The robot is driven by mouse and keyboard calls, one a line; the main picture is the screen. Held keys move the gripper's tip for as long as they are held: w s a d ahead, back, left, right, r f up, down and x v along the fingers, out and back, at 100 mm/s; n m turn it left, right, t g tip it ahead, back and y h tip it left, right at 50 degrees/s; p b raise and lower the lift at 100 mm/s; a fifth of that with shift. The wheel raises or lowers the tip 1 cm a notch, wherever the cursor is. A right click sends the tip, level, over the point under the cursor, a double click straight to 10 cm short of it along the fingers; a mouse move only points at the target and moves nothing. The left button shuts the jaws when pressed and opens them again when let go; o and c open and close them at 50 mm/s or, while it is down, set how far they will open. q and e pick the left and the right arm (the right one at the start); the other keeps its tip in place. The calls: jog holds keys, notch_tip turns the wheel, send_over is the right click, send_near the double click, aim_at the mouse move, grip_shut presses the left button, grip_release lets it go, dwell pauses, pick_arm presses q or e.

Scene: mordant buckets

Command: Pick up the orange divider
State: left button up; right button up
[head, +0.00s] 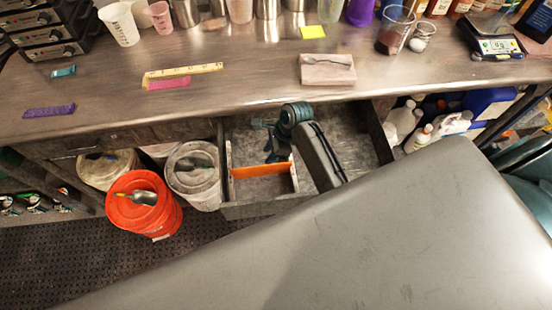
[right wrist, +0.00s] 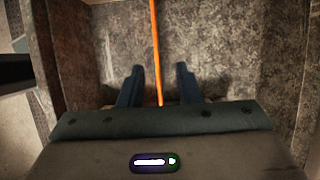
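The orange divider (head: 260,170) is a thin upright strip inside the open grey drawer, in its left part. My right gripper (head: 268,142) is over the drawer beside the divider in the head view. In the right wrist view the gripper (right wrist: 159,72) is open, with one dark finger on each side of the divider (right wrist: 156,45). Gaps show between the divider and both fingers, so it is not gripped. The divider's lower end is hidden by the gripper body in the wrist view. My left gripper is in neither view.
The drawer (head: 240,211) has walls close around the gripper. The workbench (head: 230,80) is above it. An orange bucket (head: 171,216) and a white bucket (head: 205,188) stand left of the drawer. White bottles (head: 400,122) stand to its right.

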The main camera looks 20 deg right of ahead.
send_near(260, 176)
jog(key=w+a, duration=0.1)
jog(key=a, duration=0.1)
jog(key=shift+f+p, duration=0.2)
jog(key=shift+p, duration=0.5)
jog(key=p+x, duration=0.1)
jog(key=x, duration=0.2)
jog(key=shift+s+f, duration=0.1)
jog(key=shift+f, duration=0.05)
jog(key=shift+a+f, duration=0.3)
jog(key=shift+f, duration=0.35)
jog(key=shift+d, duration=0.1)
jog(key=shift+c, duration=0.4)
grip_shut()
